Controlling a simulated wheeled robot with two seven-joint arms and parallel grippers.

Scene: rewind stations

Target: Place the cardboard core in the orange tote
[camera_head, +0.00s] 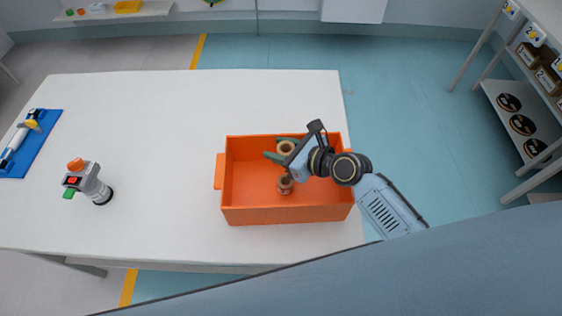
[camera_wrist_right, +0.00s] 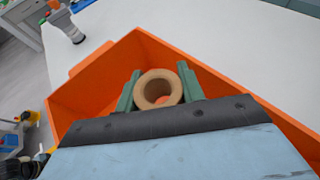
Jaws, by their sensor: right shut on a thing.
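The orange tote (camera_head: 250,215) stands on the white table, and its walls also show in the right wrist view (camera_wrist_right: 95,85). My right gripper (camera_head: 281,148) reaches over the tote from the right. Its green fingers are shut on the cardboard core (camera_head: 287,147), a tan ring that shows between them in the right wrist view (camera_wrist_right: 158,89). My left gripper is not in view.
A grey device with an orange knob (camera_head: 90,182) stands on the table (camera_head: 150,110) at the left. A blue board with a white roller (camera_head: 30,140) lies at the table's left edge. The table between device and tote is clear. A shelf rack (camera_head: 520,105) stands at the right.

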